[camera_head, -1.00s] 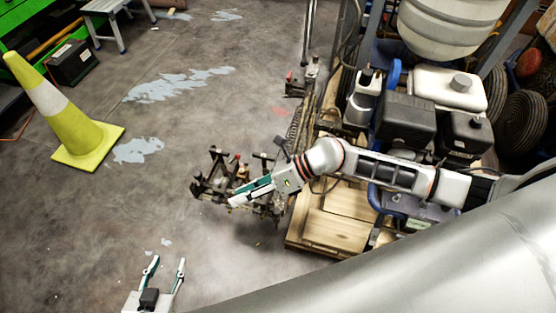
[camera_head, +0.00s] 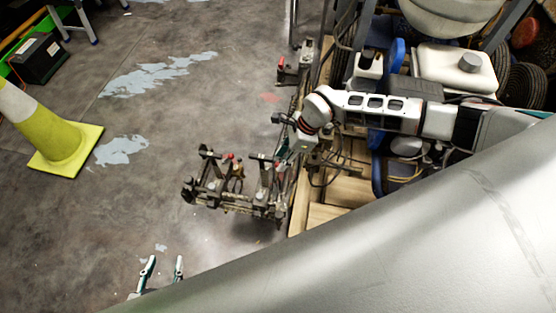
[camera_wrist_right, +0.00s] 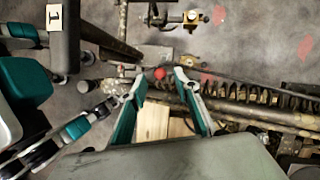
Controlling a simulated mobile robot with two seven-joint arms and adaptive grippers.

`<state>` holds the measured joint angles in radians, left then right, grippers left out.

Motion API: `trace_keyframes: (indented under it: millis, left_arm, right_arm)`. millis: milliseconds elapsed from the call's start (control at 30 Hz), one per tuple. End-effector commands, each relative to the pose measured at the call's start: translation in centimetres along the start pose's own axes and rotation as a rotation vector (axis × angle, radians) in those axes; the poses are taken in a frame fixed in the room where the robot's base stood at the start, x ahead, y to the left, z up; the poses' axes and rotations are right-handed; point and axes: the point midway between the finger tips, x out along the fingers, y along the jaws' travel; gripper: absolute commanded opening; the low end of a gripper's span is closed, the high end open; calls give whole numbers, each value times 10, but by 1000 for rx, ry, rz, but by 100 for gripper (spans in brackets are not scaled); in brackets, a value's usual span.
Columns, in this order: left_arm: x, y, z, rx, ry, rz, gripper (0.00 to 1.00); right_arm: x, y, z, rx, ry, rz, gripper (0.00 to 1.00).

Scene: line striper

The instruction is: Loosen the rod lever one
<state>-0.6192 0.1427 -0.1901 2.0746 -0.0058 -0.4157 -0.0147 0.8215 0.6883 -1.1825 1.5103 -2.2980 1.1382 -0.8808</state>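In the right wrist view, a dark post with a white label reading "1" (camera_wrist_right: 54,17) stands at the left, beside my right gripper (camera_wrist_right: 163,82). That gripper is open. A small red knob (camera_wrist_right: 160,73) shows between its fingertips, and I cannot tell its distance. In the head view, my right gripper (camera_head: 282,148) is over the right side of the striper's metal frame assembly (camera_head: 228,205), partly hidden by its own wrist. A red-tipped part (camera_head: 228,156) is on that assembly.
The striper's engine and white tank (camera_head: 455,72) stand right of the frame, beside wooden boards (camera_head: 330,215). Another red-tipped bracket (camera_head: 283,63) is farther back. A yellow cone (camera_head: 58,140) is at the left. The floor between is clear.

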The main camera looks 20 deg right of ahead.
Motion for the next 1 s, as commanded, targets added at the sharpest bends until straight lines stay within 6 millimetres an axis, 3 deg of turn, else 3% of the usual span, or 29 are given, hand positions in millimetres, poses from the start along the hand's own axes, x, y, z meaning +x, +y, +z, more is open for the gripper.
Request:
trace_keyframes:
  millis: [33,200,533,567,667,700,1000]
  left_arm:
    - [1,1,2,-1,-1,2,40]
    - [3,-2,-13,0,27,-1,40]
    - [6,-6,-23,8,46,-5,40]
    - [6,-6,-23,8,46,-5,40]
    - [6,-5,-22,9,43,-4,40]
    - [6,-5,-21,9,42,-4,40]
    - [3,-3,-15,7,31,-1,40]
  right_arm:
    - [11,2,-1,2,0,5,31]
    - [25,1,0,2,-1,2,31]
    - [27,0,1,0,-2,-1,31]
    - [27,0,1,0,-2,-1,29]
    - [27,0,1,1,-2,-1,3]
    - [27,0,1,1,-2,-1,0]
    - [26,-1,-1,1,5,0,0]
